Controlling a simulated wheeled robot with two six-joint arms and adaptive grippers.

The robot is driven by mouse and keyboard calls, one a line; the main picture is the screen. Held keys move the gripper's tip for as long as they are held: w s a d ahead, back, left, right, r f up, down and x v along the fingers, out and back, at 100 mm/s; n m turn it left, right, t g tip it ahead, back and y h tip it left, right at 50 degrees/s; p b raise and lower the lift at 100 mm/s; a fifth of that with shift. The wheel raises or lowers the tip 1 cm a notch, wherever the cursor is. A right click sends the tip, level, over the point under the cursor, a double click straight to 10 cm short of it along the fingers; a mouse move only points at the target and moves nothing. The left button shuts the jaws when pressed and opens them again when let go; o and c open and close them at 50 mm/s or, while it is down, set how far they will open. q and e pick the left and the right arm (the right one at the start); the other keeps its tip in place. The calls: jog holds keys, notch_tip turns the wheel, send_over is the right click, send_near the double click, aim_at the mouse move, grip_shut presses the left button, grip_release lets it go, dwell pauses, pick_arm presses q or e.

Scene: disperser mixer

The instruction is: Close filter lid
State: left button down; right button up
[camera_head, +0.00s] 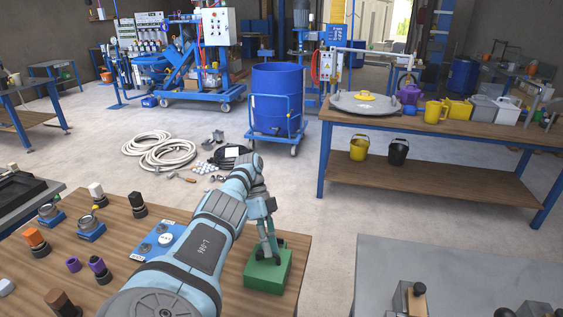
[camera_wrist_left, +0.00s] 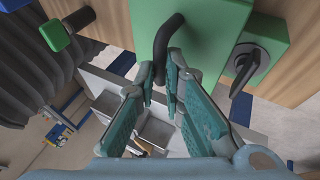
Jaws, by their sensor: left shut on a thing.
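A green box-like unit (camera_head: 268,274) sits at the right front corner of the wooden table; I take it for the filter. In the left wrist view a green panel (camera_wrist_left: 200,14), which looks like its lid, carries a black curved handle (camera_wrist_left: 163,40). Beside it is a green block with a black lever (camera_wrist_left: 247,66). My left gripper (camera_head: 269,240) reaches down onto the green unit, and in the left wrist view its fingers (camera_wrist_left: 163,68) are shut on the black handle. How far the lid stands open cannot be told. My right gripper is not in view.
The wooden table (camera_head: 120,232) holds several knobs and a blue plate (camera_head: 160,243) left of my arm. A grey table (camera_head: 455,268) stands to the right, across a gap. Behind are a blue drum (camera_head: 277,98) and a workbench (camera_head: 440,127) with jugs.

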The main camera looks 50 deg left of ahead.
pick_arm(q)
jog(key=shift+s, duration=0.1)
dwell(0.3)
jog(key=c, duration=1.7)
grip_release()
jog(key=shift+s+d, duration=0.1)
